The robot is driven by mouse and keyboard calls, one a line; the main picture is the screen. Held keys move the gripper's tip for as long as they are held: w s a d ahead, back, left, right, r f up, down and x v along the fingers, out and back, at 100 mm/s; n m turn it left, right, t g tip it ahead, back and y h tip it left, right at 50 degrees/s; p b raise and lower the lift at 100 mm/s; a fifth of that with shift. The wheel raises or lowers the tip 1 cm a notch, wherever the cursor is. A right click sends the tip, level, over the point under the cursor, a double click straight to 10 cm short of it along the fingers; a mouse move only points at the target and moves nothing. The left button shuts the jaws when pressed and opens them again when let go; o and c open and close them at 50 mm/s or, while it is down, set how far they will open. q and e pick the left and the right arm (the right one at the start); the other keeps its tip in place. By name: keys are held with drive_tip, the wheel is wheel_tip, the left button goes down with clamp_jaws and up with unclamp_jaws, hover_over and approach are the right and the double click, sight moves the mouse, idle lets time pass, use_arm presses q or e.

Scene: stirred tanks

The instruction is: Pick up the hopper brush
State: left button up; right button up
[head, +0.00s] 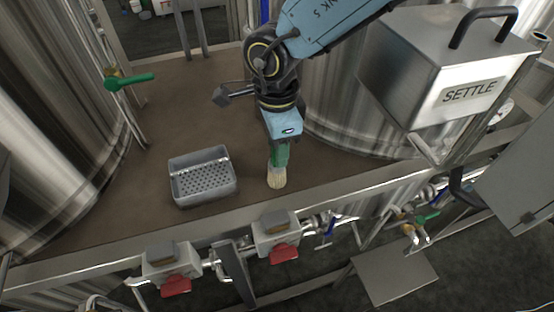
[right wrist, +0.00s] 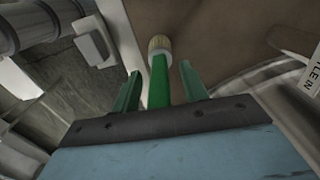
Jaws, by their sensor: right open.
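The hopper brush has a green handle and pale cream bristles (head: 277,179); it is at the front of the brown deck, right of a grey perforated tray. In the right wrist view the brush (right wrist: 158,85) points away from me, its bristle end farthest. My right gripper (head: 281,152) is over the handle and hides much of it in the head view. In the right wrist view its two green fingers (right wrist: 160,76) stand apart, one on each side of the handle, with gaps visible. My left gripper is not in view.
The grey perforated tray (head: 203,177) stands left of the brush. Steel tanks (head: 340,120) rise on both sides, and a box marked SETTLE (head: 400,80) is at the right. A metal rail (head: 330,186) edges the deck, with valves below. The deck's middle left is clear.

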clamp_jaws()
